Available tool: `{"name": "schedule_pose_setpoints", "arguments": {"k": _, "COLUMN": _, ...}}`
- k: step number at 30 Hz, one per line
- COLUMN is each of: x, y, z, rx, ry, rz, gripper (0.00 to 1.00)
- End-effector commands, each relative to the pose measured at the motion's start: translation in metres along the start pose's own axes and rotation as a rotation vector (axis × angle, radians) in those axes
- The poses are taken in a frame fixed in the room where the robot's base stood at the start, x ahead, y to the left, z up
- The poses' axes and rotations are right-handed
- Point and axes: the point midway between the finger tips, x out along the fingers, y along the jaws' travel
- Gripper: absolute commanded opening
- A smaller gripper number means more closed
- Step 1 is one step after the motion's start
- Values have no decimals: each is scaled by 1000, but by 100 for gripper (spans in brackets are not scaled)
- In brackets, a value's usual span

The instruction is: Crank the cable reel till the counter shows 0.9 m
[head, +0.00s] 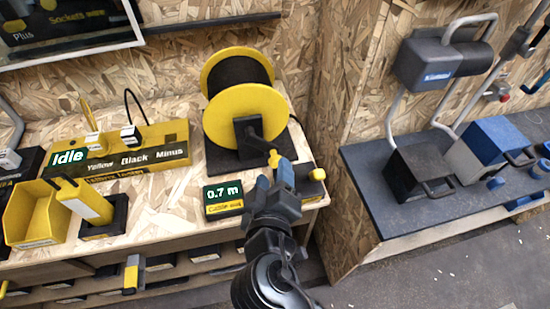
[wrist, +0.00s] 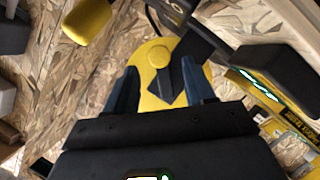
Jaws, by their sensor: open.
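The cable reel (head: 246,113) has yellow flanges and dark cable, and stands on a black base at the back of the bench. Its black crank arm slants down right from the hub to a yellow crank handle (head: 285,171). The counter (head: 222,196) reads 0.7 m. My gripper (head: 274,178) is open at the handle in the head view; I cannot tell whether the fingers touch it. In the wrist view my gripper (wrist: 160,82) has its fingers spread, with yellow and black parts visible between and beyond them.
A black box with a yellow knob (head: 316,174) sits close right of my gripper. Left are a yellow panel marked Idle (head: 160,147) and a yellow bin (head: 35,212).

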Motion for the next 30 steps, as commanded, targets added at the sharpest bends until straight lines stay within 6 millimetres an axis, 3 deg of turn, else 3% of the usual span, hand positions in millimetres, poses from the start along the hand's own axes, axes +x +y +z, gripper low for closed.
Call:
{"name": "schedule_pose_setpoints", "arguments": {"k": 10, "x": 48, "y": 0, "z": 0, "rx": 0, "ry": -1, "rz": 0, "gripper": 54}}
{"name": "schedule_pose_setpoints", "arguments": {"k": 22, "x": 56, "y": 0, "z": 1, "rx": 1, "ry": 0, "rz": -2, "gripper": 54}}
{"name": "schedule_pose_setpoints", "arguments": {"k": 30, "x": 56, "y": 0, "z": 1, "rx": 1, "ry": 0, "rz": -2, "gripper": 28}}
